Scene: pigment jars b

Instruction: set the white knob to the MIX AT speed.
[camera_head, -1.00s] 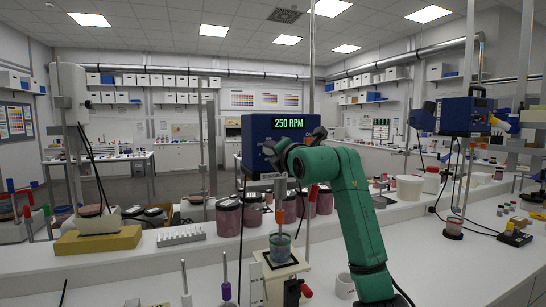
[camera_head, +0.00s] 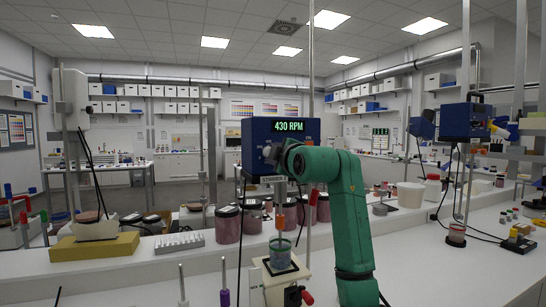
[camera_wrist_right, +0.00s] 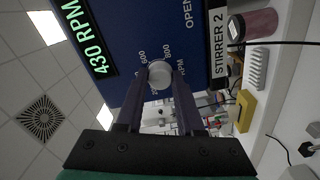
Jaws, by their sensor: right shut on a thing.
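The blue stirrer box (camera_head: 252,133) shows a green lit display (camera_head: 288,127) reading 430 RPM. In the right wrist view the white knob (camera_wrist_right: 160,72) sits on its blue front, inside a printed RPM scale with 600 and 800 legible. My right gripper (camera_wrist_right: 159,84) is shut on the knob, one finger on each side. A label (camera_wrist_right: 220,52) reads STIRRER 2. I cannot make out any MIX AT text. My left gripper is out of view.
A jar (camera_head: 280,252) stands below the stirrer on a pale base (camera_head: 262,284). Several lidded pigment jars (camera_head: 228,224) stand behind it. A second blue stirrer (camera_head: 466,120) is at right. The white bench (camera_head: 430,270) is clear at front right.

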